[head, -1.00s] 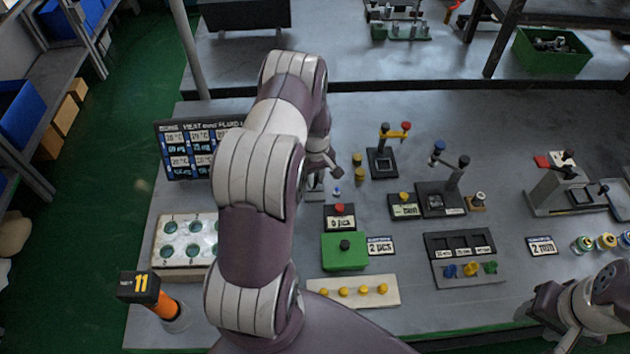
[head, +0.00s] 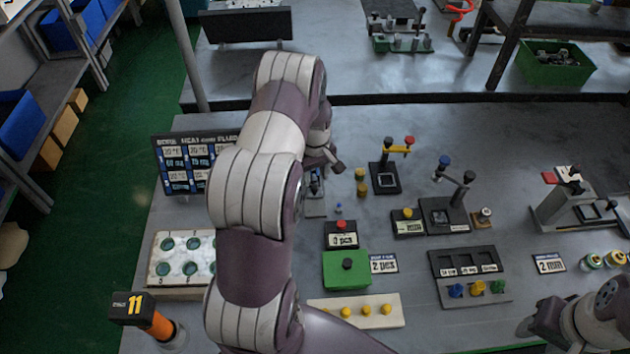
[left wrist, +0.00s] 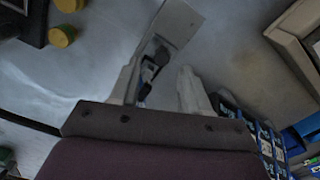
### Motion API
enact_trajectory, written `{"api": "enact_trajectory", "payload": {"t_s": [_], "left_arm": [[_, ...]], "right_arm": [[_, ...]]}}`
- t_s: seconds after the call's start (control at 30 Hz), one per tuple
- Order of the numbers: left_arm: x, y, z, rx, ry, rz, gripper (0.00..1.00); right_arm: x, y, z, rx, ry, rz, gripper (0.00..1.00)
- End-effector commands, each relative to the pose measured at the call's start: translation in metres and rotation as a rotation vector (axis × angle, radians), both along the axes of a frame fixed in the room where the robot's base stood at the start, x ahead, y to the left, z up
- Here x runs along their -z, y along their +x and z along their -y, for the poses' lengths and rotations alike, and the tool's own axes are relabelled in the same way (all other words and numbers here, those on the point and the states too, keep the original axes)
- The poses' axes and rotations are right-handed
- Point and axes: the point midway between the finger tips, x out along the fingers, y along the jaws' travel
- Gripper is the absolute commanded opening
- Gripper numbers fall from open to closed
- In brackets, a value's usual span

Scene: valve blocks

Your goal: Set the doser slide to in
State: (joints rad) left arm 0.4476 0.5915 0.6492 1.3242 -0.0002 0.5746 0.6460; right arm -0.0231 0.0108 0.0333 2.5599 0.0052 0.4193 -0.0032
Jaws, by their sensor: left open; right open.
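A narrow grey plate with a dark slide and knob (head: 316,188), which looks like the doser, stands left of the small blue-topped piece; my left arm partly hides it in the head view. In the left wrist view the grey plate (left wrist: 178,25) runs between the fingers, with the dark knob (left wrist: 156,58) on it. My left gripper (left wrist: 158,78) is open, one finger on each side of the knob. I cannot tell whether it touches the knob. The slide's in or out marking is not readable. My right gripper (head: 530,325) is at the lower right, away from the doser, and open.
Yellow cylinders (head: 361,182) stand right of the doser. A green box (head: 346,270) and a black block with a red button (head: 341,234) are in front. A display panel (head: 185,165) stands left, behind a white tray with green holes (head: 160,281).

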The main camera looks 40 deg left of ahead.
Motion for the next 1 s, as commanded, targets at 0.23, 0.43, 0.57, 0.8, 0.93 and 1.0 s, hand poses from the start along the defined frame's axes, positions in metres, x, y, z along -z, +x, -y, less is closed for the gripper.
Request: {"api": "enact_trajectory", "payload": {"t_s": [0.23, 0.43, 0.57, 0.8, 0.93, 1.0], "left_arm": [[-0.065, 0.002, -0.001, 0.000, 0.003, 0.006, 0.46], [-0.092, 0.001, 0.000, 0.000, 0.002, 0.003, 0.46], [-0.096, 0.000, 0.000, 0.000, 0.001, 0.002, 0.46], [-0.096, 0.001, 0.000, 0.000, 0.001, 0.002, 0.46], [-0.095, 0.001, 0.000, 0.000, 0.001, 0.002, 0.46], [-0.095, 0.001, 0.000, 0.008, 0.001, 0.002, 0.46]], "right_arm": [[0.014, 0.000, 0.000, 0.000, 0.000, 0.000, 0.46], [0.016, 0.000, 0.000, 0.000, 0.000, 0.000, 0.46], [0.016, 0.000, 0.000, 0.000, 0.000, 0.000, 0.46], [0.016, 0.000, 0.000, 0.000, 0.000, 0.000, 0.46], [0.016, 0.000, 0.000, 0.000, 0.000, 0.000, 0.46], [0.016, 0.000, 0.000, 0.000, 0.000, 0.000, 0.46]]}}
